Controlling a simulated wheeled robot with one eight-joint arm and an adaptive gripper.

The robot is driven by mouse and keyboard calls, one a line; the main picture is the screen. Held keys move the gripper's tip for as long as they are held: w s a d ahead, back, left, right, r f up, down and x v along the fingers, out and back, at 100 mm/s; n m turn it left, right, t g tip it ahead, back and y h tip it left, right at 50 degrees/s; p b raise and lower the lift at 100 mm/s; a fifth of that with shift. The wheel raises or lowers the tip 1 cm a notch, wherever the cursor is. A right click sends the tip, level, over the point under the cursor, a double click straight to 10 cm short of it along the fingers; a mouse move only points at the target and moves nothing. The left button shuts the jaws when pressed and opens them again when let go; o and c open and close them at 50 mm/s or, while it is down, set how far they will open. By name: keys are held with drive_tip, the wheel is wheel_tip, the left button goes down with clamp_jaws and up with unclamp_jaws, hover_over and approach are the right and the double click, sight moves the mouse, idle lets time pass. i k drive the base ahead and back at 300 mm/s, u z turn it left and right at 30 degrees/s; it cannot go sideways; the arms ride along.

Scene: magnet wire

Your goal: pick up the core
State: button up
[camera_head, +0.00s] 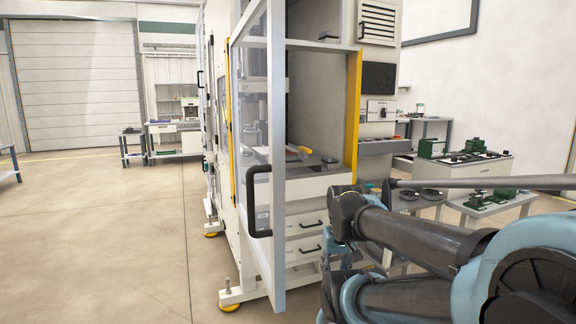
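I cannot make out a core with certainty. Small dark green objects (478,144) stand on a workbench at the right, too small to identify. More low dark and green pieces lie on a lower table (493,209) in front of it. Inside the open machine cabinet, a small orange-yellow piece (299,150) and a dark piece lie on the work surface. My arm fills the lower right, with dark links and light blue joints. My gripper's fingers do not show; the arm's far end is hidden or out of frame.
A tall white machine (307,222) with drawers stands in the middle, its clear door (262,150) swung open toward me. My arm is close to its right side. Workbenches (175,139) stand at the back left. The floor (110,240) at the left is clear.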

sight(290, 156)
drive_tip(key=u, duration=0.15)
drive_tip(key=k, duration=0.15)
drive_tip(key=z, duration=0.75)
drive_tip(key=i, duration=1.5)
drive_tip(key=u, duration=0.15)
